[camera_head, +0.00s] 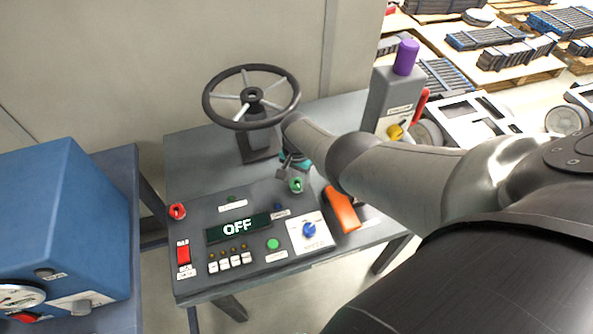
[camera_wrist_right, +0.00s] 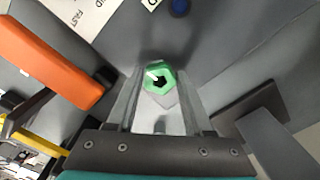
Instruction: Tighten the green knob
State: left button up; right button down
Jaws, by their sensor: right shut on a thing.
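The green knob (camera_wrist_right: 158,77) sits between the two fingers of my right gripper (camera_wrist_right: 160,100) in the right wrist view. It is a small green piece with a dark, angular recess in its top. In the head view the green knob (camera_head: 296,184) shows at the tip of my right gripper (camera_head: 292,176), above the back right part of the grey control panel (camera_head: 205,270). The gripper is shut on the knob, and its fingers stand on either side of it. The knob's base is mostly hidden. My left gripper is not in view.
A black handwheel (camera_head: 252,124) stands behind the panel. An orange lever (camera_head: 342,209) is close right of my gripper. The panel also bears a blue dial (camera_head: 309,230), a green button (camera_head: 273,244) and a display (camera_head: 238,228) reading OFF. A blue box (camera_head: 75,215) stands left.

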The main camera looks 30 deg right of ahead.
jog(key=shift+w+d+r+m, duration=0.15)
jog(key=shift+w+r+m, duration=0.15)
jog(key=shift+m, duration=0.1)
jog(key=c, duration=0.6)
grip_release()
jog(key=o, duration=0.3)
jog(key=shift+s+f, duration=0.15)
jog(key=shift+s, duration=0.05)
jog(key=shift+s, duration=0.1)
jog(key=shift+r+p, duration=0.65)
jog(key=shift+r, duration=0.05)
notch_tip(320, 180, up, 10)
jog(key=f+p, duration=0.1)
jog(key=p, duration=0.6)
notch_tip(320, 180, up, 5)
send_over(297, 182)
jog(key=shift+f, duration=0.1)
